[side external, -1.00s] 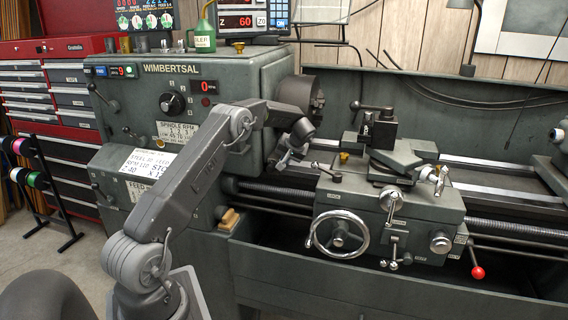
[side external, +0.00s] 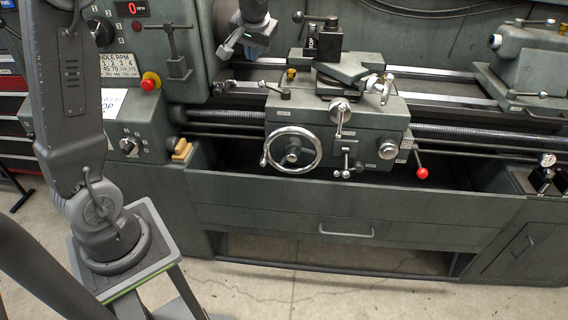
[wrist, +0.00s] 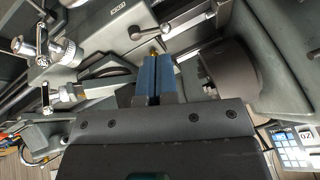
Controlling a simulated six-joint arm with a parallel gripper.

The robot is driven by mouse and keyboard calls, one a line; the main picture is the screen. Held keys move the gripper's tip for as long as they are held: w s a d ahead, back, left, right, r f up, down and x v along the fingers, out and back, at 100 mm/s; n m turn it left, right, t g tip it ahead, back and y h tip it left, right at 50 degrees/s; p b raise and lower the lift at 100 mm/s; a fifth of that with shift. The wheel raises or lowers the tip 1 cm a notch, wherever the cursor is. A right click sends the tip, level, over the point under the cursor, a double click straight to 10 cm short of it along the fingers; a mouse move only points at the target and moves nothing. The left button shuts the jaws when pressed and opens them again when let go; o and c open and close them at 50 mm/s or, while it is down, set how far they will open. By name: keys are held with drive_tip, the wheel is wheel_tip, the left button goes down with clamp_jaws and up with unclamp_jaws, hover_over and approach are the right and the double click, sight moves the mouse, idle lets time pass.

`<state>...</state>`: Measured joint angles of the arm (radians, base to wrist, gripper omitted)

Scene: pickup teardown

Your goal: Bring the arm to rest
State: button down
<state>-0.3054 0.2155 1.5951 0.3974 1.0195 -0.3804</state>
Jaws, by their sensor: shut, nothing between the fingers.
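My gripper (side external: 228,46) is near the top of the side view, in front of the lathe's headstock and left of the tool post (side external: 322,40). It looks empty and clear of the machine, though the exact gap cannot be told. In the wrist view its two blue-padded fingers (wrist: 151,72) are pressed together with nothing between them. My arm stands at the left of the side view. Its upper part runs out of the frame at the top.
The green-grey lathe fills the middle, with a handwheel (side external: 292,150), a red-knobbed lever (side external: 422,173) and a tailstock (side external: 525,50). The dark chuck (wrist: 230,70) is right of the fingers in the wrist view. Open floor (side external: 330,292) lies in front.

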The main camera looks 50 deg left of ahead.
drive_tip(key=s+d+f+m+t+h, duration=0.1)
drive_tip(key=s+d+m+t+h, duration=0.2)
drive_tip(key=s+d, duration=1.7)
drive_tip(key=s+m+h, duration=0.1)
drive_tip(key=s+m, duration=0.2)
drive_tip(key=shift+s+f+h, duration=0.25)
drive_tip(key=shift+s+h, duration=0.05)
drive_tip(key=shift+h, duration=0.1)
idle(0.4)
